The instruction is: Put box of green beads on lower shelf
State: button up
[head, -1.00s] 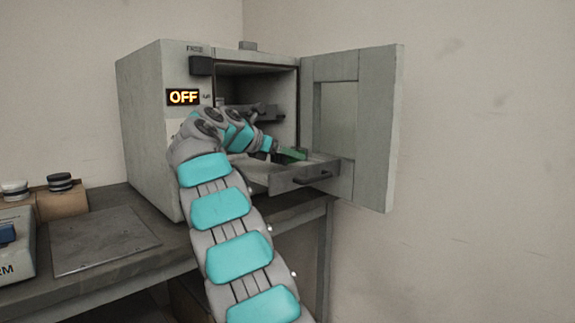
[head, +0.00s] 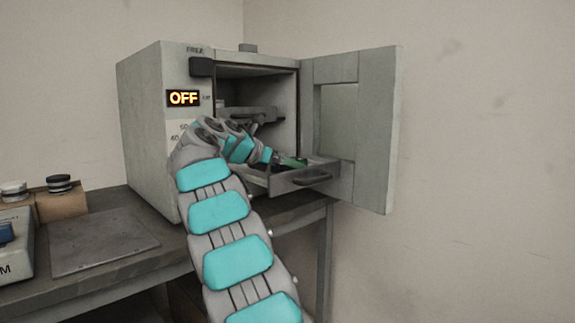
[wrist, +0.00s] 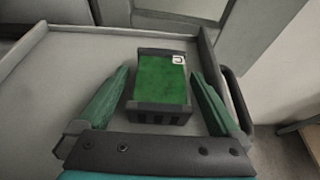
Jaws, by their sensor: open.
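The box of green beads (wrist: 160,82) has dark walls and a small white mark at its top right corner. It stands upright on the pulled-out lower shelf (wrist: 55,85). In the head view the shelf's front (head: 312,176) with its handle juts out of the grey oven-like cabinet. My gripper (wrist: 158,95) is open, its two green fingers on either side of the box with gaps between them and its walls. In the head view my gripper (head: 292,162) is over the shelf, and the box is hard to tell from the green fingers.
The cabinet (head: 145,120) reads OFF. Its door (head: 375,130) stands wide open on the right. An upper shelf (head: 250,114) is inside. A flat grey plate (head: 100,240) and a brown box (head: 62,205) are on the bench at left.

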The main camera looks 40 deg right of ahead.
jog(key=shift+r, duration=0.15)
jog(key=p+v, duration=0.2)
jog(key=v, duration=0.9)
jog(key=shift+a+r, duration=0.15)
jog(key=shift+a, duration=0.35)
jog(key=shift+c, duration=0.2)
dwell(0.3)
